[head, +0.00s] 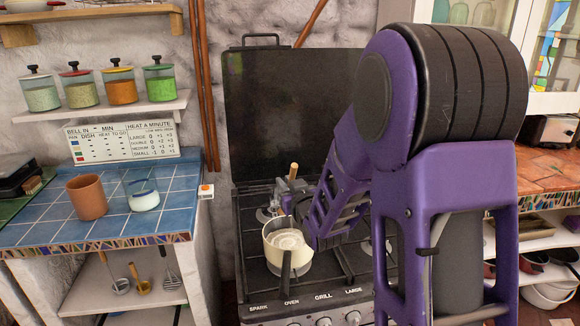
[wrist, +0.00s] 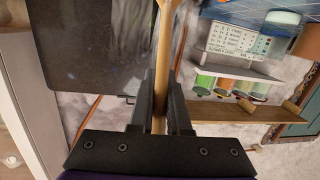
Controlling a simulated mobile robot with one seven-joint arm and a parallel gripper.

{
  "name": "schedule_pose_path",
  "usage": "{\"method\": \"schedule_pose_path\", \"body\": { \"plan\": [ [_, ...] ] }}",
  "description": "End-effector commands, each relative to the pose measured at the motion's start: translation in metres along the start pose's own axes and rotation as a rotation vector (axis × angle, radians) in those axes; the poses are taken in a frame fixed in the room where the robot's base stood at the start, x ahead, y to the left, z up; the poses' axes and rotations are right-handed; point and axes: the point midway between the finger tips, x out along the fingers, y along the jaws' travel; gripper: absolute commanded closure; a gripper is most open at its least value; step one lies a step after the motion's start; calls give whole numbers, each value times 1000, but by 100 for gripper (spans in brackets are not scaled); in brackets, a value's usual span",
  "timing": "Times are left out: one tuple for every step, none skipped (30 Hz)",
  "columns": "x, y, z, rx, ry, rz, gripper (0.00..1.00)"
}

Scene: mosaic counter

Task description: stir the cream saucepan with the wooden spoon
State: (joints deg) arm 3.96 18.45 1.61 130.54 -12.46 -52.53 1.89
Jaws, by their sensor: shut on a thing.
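The cream saucepan (head: 296,262) stands on the stove, with its dark handle (head: 285,274) toward the front. Pale contents with a ring-like pattern show inside it. My gripper (head: 285,196) is just above and behind the pan. It is shut on the wooden spoon, whose handle end (head: 294,169) sticks up above the fingers. In the wrist view the spoon (wrist: 162,60) runs between the two fingers (wrist: 160,103) and out past the top edge. The spoon's lower end is hidden in the head view, so I cannot tell whether it touches the contents.
The stove's raised dark lid (head: 290,110) stands behind the pan. On the left, a blue tiled counter (head: 110,222) holds a terracotta cup (head: 87,197) and a glass (head: 143,190) with white contents. Several lidded jars stand on a shelf (head: 100,108) above. My arm hides the stove's right side.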

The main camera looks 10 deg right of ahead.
Motion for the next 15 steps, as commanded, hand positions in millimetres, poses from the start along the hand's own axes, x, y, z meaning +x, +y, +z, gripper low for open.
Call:
{"method": "schedule_pose_path", "body": {
  "plan": [
    [-3,1,-15,-4,-15,-14,100],
    [-5,2,-19,-4,-32,-20,100],
    [-8,3,-25,-5,-52,-27,100],
    [-10,4,-28,-6,-65,-31,100],
    [-12,5,-31,-7,-78,-32,100],
    [-14,7,-34,-7,-92,-32,100],
    [-15,8,-35,-9,-102,-33,100],
    [-16,8,-36,-9,-107,-33,100],
    [-18,9,-36,-9,-115,-32,100],
    [-18,10,-36,-9,-118,-32,100],
    [-19,10,-34,-9,-120,-32,100],
    [-20,9,-32,-9,-121,-32,100],
    [-20,9,-30,-9,-121,-32,100],
    [-21,9,-28,-9,-121,-32,100],
    [-22,8,-25,-8,-121,-32,100]
  ]
}}
